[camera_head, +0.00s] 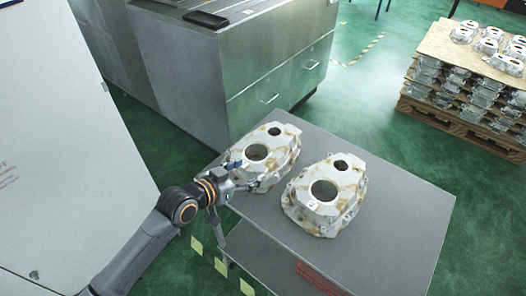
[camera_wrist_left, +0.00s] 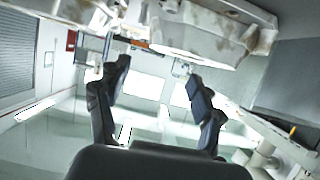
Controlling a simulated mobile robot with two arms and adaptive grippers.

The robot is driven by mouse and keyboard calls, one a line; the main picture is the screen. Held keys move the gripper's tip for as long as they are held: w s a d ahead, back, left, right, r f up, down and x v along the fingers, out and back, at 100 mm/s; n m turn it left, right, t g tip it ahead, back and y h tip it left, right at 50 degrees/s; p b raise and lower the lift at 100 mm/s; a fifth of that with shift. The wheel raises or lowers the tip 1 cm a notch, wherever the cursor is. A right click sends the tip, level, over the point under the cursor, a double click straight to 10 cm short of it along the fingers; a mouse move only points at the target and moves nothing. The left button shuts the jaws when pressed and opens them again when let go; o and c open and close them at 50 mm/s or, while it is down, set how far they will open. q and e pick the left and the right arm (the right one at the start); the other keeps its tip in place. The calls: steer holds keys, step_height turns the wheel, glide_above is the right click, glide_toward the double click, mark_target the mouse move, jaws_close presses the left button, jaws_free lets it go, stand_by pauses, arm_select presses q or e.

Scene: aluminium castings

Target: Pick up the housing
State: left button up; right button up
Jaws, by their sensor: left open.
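Two pale metal housings with brownish stains and round openings lie side by side on a grey table (camera_head: 400,215). The left housing (camera_head: 284,150) is nearest my gripper; the right housing (camera_head: 347,180) lies just beside it. My left gripper (camera_head: 248,177) is at the near left edge of the left housing, with its fingers open. In the head view I cannot tell whether a finger touches it. In the left wrist view the open fingers (camera_wrist_left: 158,76) have nothing between them, and a pale cast part (camera_wrist_left: 195,36) shows beyond their tips. My right gripper is not in view.
A grey metal cabinet (camera_head: 225,75) with drawers stands close behind the table. A white panel (camera_head: 65,140) fills the left side. Stacked castings on a wooden pallet (camera_head: 455,122) stand at the far right. The table's right and front parts are bare.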

mark_target(270, 162)
arm_select(q)
steer(key=x, duration=0.5)
steer(key=shift+d+f, duration=0.1)
steer(key=shift+w+d+f+p, duration=0.1)
steer(key=shift+w+d+p, duration=0.2)
steer(key=shift+w+p, duration=0.1)
steer(key=x, duration=0.3)
steer(key=shift+s+d+f+p, duration=0.1)
steer(key=shift+d+f+p, duration=0.05)
steer(key=shift+d+p, duration=0.2)
steer(key=shift+w+d+f, duration=0.25)
steer(key=shift+w+f, duration=0.05)
steer(key=shift+w, duration=0.1)
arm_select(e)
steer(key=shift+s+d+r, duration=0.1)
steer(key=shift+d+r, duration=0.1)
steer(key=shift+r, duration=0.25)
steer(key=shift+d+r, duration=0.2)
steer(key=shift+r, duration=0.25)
arm_select(q)
steer(key=shift+c, duration=0.4)
jaws_close()
steer(key=shift+w+r, duration=0.15)
steer(key=shift+r, duration=0.2)
